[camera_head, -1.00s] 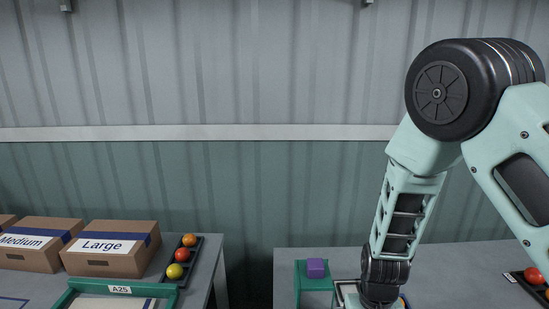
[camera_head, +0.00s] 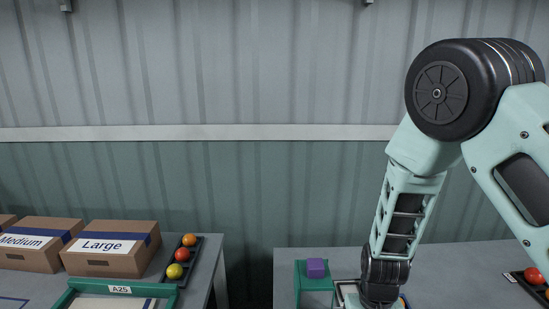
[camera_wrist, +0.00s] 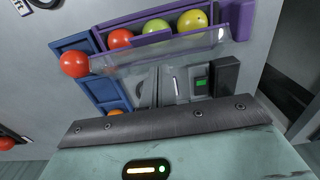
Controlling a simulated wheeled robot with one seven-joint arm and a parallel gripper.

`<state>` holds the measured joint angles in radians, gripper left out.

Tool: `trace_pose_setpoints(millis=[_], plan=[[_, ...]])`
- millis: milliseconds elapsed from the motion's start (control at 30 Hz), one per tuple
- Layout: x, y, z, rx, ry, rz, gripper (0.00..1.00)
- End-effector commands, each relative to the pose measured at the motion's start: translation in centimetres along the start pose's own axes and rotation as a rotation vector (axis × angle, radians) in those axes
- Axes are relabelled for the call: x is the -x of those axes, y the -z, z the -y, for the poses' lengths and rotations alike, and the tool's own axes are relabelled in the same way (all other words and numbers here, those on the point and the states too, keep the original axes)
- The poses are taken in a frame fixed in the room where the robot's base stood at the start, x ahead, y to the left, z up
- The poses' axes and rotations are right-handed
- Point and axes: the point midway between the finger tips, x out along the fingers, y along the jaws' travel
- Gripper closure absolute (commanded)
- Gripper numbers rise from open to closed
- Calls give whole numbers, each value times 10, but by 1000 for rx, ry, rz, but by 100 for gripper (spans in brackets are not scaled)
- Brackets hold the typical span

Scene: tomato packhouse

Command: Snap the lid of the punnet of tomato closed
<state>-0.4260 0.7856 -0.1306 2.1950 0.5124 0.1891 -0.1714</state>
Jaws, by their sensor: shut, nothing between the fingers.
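The punnet (camera_wrist: 243,20), a purple tray, shows at the top of the wrist view. It holds a red tomato (camera_wrist: 120,38), a green one (camera_wrist: 156,29) and a yellow-green one (camera_wrist: 192,21). Its clear lid (camera_wrist: 205,43) slants out from the side nearer me and does not cover the tomatoes; it looks open. My gripper (camera_wrist: 159,78) is shut and empty, its grey fingers close to the lid's near edge. I cannot tell whether they touch it. In the head view my arm and the bottom picture edge hide the punnet and fingertips.
A blue tray (camera_wrist: 70,42) with a red tomato (camera_wrist: 75,64) lies left of the punnet. A dark box (camera_wrist: 227,75) and a green display (camera_wrist: 201,82) are right of my fingers. A purple block (camera_head: 316,268) sits on a green stand (camera_head: 314,284). Cartons (camera_head: 110,262) stand on the left table.

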Motion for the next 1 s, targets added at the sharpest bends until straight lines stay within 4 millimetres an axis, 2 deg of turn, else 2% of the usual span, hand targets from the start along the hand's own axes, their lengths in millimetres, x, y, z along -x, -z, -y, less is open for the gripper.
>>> trace_pose_setpoints(millis=[1000], plan=[[-19,0,0,0,0,0,100]])
